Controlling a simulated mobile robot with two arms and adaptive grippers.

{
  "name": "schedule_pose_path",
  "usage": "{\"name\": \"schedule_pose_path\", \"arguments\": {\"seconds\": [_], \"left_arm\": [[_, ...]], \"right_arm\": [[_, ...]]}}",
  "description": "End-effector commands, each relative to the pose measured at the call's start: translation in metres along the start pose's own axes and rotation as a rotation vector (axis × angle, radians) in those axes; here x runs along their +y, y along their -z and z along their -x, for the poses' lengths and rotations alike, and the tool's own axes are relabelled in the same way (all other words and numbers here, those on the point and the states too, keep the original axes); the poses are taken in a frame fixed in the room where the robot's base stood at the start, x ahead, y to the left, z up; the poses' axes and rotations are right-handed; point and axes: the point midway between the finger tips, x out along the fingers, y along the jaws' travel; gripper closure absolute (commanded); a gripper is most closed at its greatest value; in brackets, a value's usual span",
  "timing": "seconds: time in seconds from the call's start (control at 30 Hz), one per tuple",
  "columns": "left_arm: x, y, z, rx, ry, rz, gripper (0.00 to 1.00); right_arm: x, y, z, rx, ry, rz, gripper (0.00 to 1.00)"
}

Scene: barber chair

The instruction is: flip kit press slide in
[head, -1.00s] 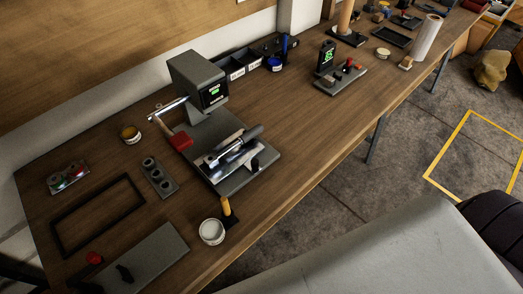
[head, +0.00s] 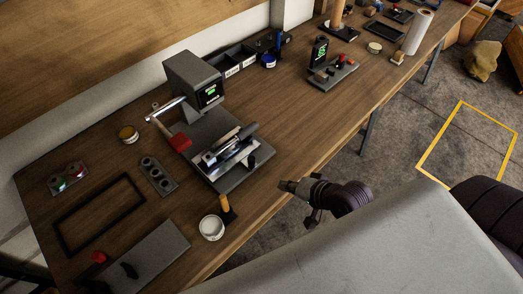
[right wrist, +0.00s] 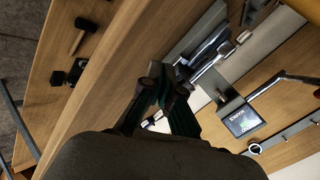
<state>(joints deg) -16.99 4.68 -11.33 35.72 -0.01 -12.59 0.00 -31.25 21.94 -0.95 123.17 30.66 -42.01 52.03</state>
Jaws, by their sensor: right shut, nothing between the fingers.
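The grey press (head: 192,80) stands on the wooden table in the head view, with a lit green display and a red-ended lever (head: 180,142). Its slide (head: 228,155), a silver plate with a dark cylindrical handle and a black knob, lies out in front on the grey base (head: 240,180). My right gripper (head: 287,186) is shut and empty, just off the table's front edge, right of the slide and apart from it. The right wrist view shows its fingers (right wrist: 167,80) together, with the press display (right wrist: 243,119) beyond. My left gripper is out of view.
A white round tin (head: 211,229) and an upright wooden-handled tool (head: 226,209) stand near the front edge. A black frame (head: 101,213) and a grey board (head: 155,258) lie to the left. A grey padded surface (head: 400,245) is at the lower right.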

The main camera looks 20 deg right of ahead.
Motion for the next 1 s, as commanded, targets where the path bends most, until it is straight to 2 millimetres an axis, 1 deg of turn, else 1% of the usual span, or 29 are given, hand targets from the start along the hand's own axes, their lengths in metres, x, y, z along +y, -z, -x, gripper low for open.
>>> {"name": "schedule_pose_path", "arguments": {"seconds": [0.03,0.1,0.2,0.3,0.63,0.73,0.87,1.0], "left_arm": [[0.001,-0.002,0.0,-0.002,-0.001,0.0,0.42],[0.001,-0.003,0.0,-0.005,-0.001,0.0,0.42],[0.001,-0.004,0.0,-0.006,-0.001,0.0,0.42],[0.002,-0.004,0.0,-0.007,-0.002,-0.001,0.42],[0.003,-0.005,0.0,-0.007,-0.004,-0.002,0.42],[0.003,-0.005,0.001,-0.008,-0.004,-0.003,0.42],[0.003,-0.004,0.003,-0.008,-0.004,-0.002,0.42],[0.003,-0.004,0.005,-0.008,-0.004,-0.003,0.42]], "right_arm": [[0.001,0.013,-0.002,0.024,0.039,-0.094,1.0],[-0.001,0.028,-0.002,0.05,0.094,-0.217,1.0],[-0.003,0.044,-0.002,0.074,0.149,-0.337,1.0],[-0.003,0.052,-0.001,0.086,0.177,-0.396,1.0],[-0.003,0.053,-0.002,0.089,0.183,-0.409,1.0],[-0.004,0.054,-0.005,0.089,0.183,-0.409,1.0],[-0.007,0.056,-0.02,0.089,0.184,-0.41,1.0],[-0.012,0.06,-0.047,0.089,0.184,-0.408,1.0]]}}
